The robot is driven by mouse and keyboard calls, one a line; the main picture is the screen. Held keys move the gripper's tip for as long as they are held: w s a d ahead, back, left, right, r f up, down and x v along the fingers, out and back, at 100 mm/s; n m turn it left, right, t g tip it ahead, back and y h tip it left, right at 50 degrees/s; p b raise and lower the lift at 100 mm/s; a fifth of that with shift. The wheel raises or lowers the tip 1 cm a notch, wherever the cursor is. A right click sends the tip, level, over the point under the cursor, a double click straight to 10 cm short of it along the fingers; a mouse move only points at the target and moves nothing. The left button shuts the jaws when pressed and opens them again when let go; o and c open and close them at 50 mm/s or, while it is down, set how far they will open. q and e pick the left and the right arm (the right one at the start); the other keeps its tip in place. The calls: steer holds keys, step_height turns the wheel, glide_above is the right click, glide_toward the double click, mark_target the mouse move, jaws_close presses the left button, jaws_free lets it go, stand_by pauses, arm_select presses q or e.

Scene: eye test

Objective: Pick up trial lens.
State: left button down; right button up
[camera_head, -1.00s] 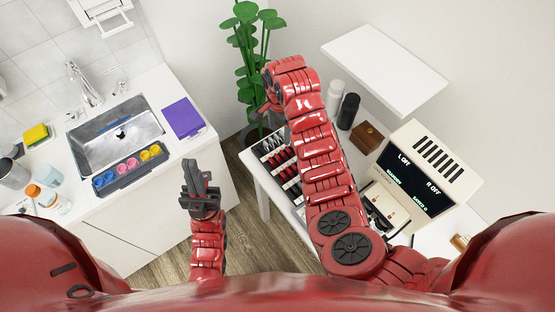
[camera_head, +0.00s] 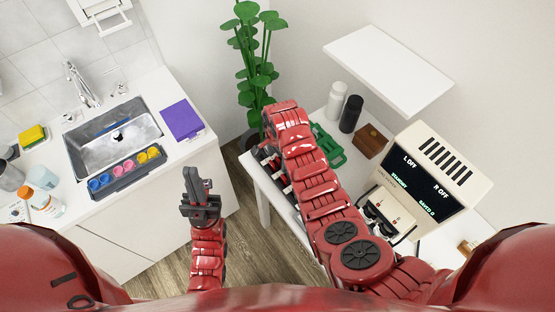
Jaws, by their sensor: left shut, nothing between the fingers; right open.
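A rack of trial lenses (camera_head: 266,158) lies on the white table at centre, mostly covered by my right arm. Only a few dark and pale pieces show at its left edge, and I cannot tell single lenses apart. My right gripper (camera_head: 267,131) is at the far end of the bent red arm, over the table's left part. It is mostly hidden behind the wrist; the little that shows is open, and I cannot tell its distance to the rack.
A green frame-like object (camera_head: 328,146), a white bottle (camera_head: 337,100), a black bottle (camera_head: 350,113), a brown box (camera_head: 371,141) and a display device (camera_head: 428,180) stand on the table. A white shelf (camera_head: 388,68) overhangs behind. The sink counter (camera_head: 190,155) is left; a plant (camera_head: 258,80) stands between.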

steer(key=shift+f, duration=0.45)
jaws_close()
stand_by(0.3)
